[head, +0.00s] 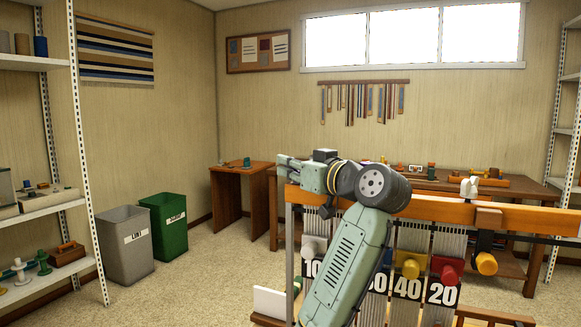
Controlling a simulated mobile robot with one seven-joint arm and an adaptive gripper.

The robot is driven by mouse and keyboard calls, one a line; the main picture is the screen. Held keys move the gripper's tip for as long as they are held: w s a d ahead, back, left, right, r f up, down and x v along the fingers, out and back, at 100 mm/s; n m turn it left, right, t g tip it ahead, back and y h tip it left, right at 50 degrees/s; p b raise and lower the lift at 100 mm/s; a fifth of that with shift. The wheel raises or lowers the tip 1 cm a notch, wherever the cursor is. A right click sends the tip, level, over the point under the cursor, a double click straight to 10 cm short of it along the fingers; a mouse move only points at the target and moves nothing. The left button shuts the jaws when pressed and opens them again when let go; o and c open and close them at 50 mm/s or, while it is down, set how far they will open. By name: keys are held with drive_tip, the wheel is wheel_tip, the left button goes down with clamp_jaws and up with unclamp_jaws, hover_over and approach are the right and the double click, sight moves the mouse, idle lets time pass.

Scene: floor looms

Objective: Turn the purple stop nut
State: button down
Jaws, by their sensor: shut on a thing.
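My gripper (287,168) is at the left end of the loom's orange top beam (435,208), pointing left with its pale green fingers. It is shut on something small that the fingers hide. I cannot make out the purple stop nut in this view; my gripper and arm cover this part of the loom. Coloured knobs show lower on the loom: a yellow one (408,265), a red one (447,268) and an orange one (486,264). Number plates with 40 (407,289) and 20 (442,293) hang below the yellow and red knobs.
My arm crosses in front of the loom's left half. A small wooden table (240,172) and a long workbench (530,190) stand behind. A grey bin (125,250) and a green bin (165,225) stand left. Open floor lies between the bins and the loom.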

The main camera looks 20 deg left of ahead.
idle(0.3)
drive_tip(key=c, duration=1.7)
unclamp_jaws()
wheel_tip(320, 180, up, 10)
drive_tip(key=shift+r, duration=0.1)
drive_tip(key=shift+o, duration=0.3)
